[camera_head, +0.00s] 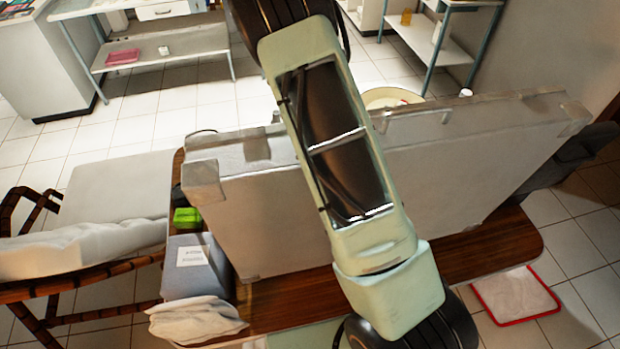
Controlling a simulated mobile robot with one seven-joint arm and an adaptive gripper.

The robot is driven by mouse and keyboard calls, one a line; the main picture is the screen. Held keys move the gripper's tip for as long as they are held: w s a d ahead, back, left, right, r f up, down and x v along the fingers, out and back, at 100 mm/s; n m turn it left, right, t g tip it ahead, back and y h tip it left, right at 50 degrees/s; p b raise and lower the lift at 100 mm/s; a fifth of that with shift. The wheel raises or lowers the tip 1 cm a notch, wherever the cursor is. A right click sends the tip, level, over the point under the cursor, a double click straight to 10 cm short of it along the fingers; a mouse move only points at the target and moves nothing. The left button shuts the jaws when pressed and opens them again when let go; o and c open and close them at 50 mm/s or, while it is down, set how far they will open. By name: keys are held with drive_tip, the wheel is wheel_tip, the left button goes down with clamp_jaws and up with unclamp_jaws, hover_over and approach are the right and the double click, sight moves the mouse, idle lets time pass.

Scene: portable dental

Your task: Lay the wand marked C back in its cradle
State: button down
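No wand, no letter C and no cradle shows in this view. A large pale grey case panel with metal corners (470,160) stands tilted up on a wooden table (480,250), and what lies behind it is hidden. My pale green arm crosses the middle of the picture in front of the panel and covers part of it. My gripper is out of view.
A blue-grey box with a white label (195,262), a green item (187,217) and a folded cloth (197,318) crowd the table's left end. A cushioned chair (110,190) stands at left. A red-edged white tray (515,296) lies at right. Shelves (165,47) stand behind.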

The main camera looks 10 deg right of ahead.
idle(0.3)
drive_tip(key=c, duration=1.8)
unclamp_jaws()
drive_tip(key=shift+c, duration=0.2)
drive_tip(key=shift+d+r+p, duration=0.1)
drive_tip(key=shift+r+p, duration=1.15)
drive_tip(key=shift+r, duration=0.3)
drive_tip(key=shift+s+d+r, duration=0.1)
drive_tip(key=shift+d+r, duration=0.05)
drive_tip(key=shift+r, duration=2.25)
